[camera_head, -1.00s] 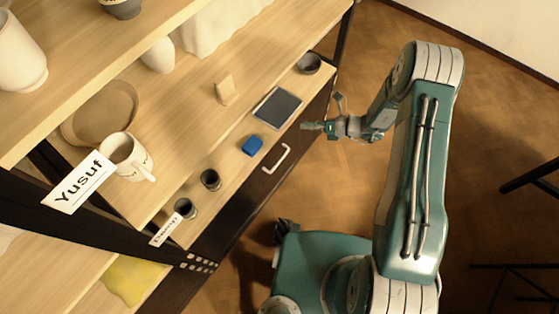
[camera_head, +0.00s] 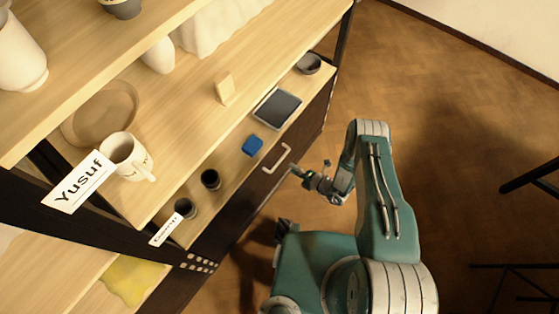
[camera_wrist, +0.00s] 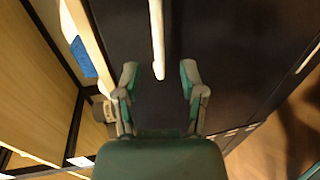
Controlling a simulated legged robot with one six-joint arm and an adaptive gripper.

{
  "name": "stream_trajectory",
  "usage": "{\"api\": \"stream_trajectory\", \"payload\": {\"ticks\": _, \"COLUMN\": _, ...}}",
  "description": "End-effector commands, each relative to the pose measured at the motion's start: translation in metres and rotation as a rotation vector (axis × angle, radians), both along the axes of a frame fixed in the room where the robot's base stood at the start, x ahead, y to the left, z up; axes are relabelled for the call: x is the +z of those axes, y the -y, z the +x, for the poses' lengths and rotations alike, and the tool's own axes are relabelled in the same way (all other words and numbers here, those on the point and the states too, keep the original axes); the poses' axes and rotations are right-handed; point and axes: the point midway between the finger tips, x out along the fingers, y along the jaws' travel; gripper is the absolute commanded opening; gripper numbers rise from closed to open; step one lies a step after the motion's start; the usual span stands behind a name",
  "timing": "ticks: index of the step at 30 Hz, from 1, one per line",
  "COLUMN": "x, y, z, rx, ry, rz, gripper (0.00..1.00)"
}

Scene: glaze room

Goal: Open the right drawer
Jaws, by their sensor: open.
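A dark drawer front (camera_head: 305,136) runs below the wooden shelf. It carries a pale bar handle (camera_head: 277,158), and the front looks shut. My gripper (camera_head: 310,168) is close to this handle, just to its right in the head view.
Along the shelf edge stand a blue block (camera_head: 252,145), a grey tray (camera_head: 278,108), small dark cups (camera_head: 210,179) and a dark bowl (camera_head: 309,63). A mug (camera_head: 125,156) stands by a "Yusuf" label (camera_head: 78,183).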

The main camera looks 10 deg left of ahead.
Motion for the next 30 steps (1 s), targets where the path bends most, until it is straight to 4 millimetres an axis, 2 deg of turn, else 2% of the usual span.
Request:
{"api": "stream_trajectory", "payload": {"ticks": 6, "x": -0.009, "y": -0.038, "z": 0.014, "rx": 0.006, "ry": 0.002, "rz": 0.0, "gripper": 0.53}}
{"api": "stream_trajectory", "payload": {"ticks": 12, "x": -0.013, "y": -0.06, "z": 0.024, "rx": 0.003, "ry": 0.002, "rz": 0.0, "gripper": 0.53}}
{"api": "stream_trajectory", "payload": {"ticks": 23, "x": -0.014, "y": -0.065, "z": 0.027, "rx": 0.001, "ry": 0.0, "rz": 0.001, "gripper": 0.53}}
{"api": "stream_trajectory", "payload": {"ticks": 24, "x": -0.014, "y": -0.065, "z": 0.027, "rx": 0.001, "ry": 0.0, "rz": 0.001, "gripper": 0.35}}
{"api": "stream_trajectory", "payload": {"ticks": 26, "x": -0.014, "y": -0.065, "z": 0.027, "rx": 0.001, "ry": 0.001, "rz": 0.001, "gripper": 0.08}}
{"api": "stream_trajectory", "payload": {"ticks": 27, "x": -0.014, "y": -0.065, "z": 0.027, "rx": 0.001, "ry": 0.001, "rz": 0.001, "gripper": 0.0}}
{"api": "stream_trajectory", "payload": {"ticks": 30, "x": -0.015, "y": -0.065, "z": 0.027, "rx": 0.001, "ry": 0.0, "rz": 0.0, "gripper": 0.0}}
